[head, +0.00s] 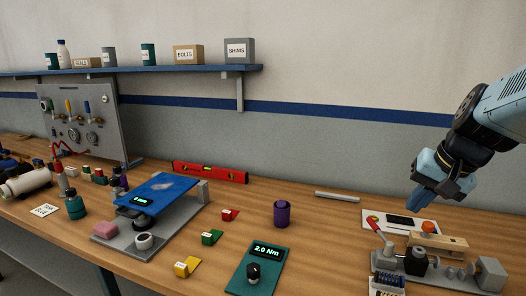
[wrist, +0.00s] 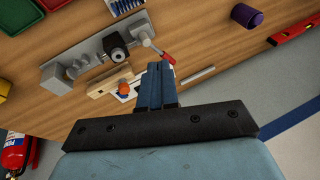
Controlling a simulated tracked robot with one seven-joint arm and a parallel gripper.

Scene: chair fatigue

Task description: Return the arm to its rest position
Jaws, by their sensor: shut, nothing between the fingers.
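My arm comes in from the right edge in the head view. My gripper (head: 432,198) is shut and empty, held in the air above the right part of the bench. In the wrist view the shut fingers of my gripper (wrist: 161,82) lie side by side. Below it is a grey fixture (head: 440,266) with a wooden block (head: 438,242), an orange knob (head: 428,227) and a red-handled lever (head: 375,224). The fixture also shows in the wrist view (wrist: 92,56). I see no contact between my gripper and these things.
The bench (head: 330,235) also holds a purple cup (head: 282,213), a torque display (head: 257,270) reading 2.0 Nm, a red level (head: 210,173) and a blue-topped stand (head: 160,190). A shelf (head: 130,71) runs along the wall. The wrist view shows a fire extinguisher (wrist: 16,152).

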